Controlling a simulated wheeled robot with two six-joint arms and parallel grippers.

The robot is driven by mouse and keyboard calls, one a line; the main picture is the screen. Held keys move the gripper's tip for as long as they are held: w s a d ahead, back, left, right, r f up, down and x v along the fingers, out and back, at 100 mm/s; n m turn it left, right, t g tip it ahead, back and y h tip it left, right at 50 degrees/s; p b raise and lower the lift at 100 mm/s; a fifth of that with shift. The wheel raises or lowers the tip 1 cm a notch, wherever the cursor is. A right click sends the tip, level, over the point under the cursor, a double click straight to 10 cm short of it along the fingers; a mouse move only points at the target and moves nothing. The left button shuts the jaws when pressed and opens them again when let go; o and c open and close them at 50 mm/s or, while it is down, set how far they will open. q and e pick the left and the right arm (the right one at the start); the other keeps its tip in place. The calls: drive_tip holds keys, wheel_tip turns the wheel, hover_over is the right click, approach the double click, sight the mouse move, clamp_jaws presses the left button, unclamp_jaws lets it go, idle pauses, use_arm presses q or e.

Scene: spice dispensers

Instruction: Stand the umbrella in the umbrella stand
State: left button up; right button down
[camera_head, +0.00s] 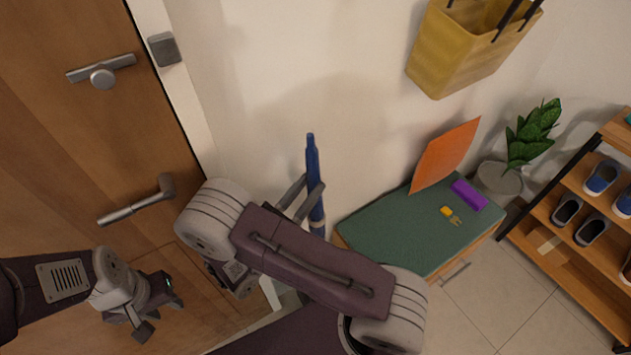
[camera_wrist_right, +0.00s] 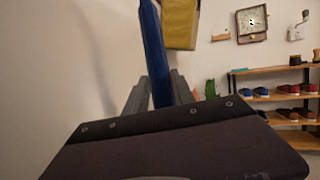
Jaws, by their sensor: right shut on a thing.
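The blue umbrella (camera_head: 312,165) is near upright in front of the wall, between the door and the green-topped cabinet. My right gripper (camera_head: 306,199) is shut on it, with one finger on each side of the shaft. The right wrist view also shows the umbrella (camera_wrist_right: 152,45) rising between the fingers, tilted slightly. Its lower end is hidden behind my right arm. I cannot make out the umbrella stand in either view. My left gripper (camera_head: 160,316) hangs empty in front of the door at lower left, its fingers apart.
The wooden door (camera_head: 60,150) with metal handles fills the left. A cabinet with a green top (camera_head: 390,235) stands to the right, bearing an orange sheet (camera_head: 445,155) and a purple item (camera_head: 468,194). A yellow bag (camera_head: 455,50) hangs above. A plant and shoe rack (camera_head: 570,265) stand further right.

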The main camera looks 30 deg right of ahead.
drive_tip(key=shift+s+f, duration=0.1)
drive_tip(key=shift+f, duration=0.25)
drive_tip(key=b, duration=0.6)
hover_over(311, 227)
wheel_tip(311, 227, down, 6)
wheel_tip(311, 227, down, 10)
drive_tip(key=b, duration=0.7)
drive_tip(key=shift+d+f, duration=0.1)
wheel_tip(311, 227, down, 13)
drive_tip(key=b, duration=0.9)
drive_tip(key=c, duration=1)
unclamp_jaws()
drive_tip(key=p+v, duration=0.1)
drive_tip(key=v, duration=0.8)
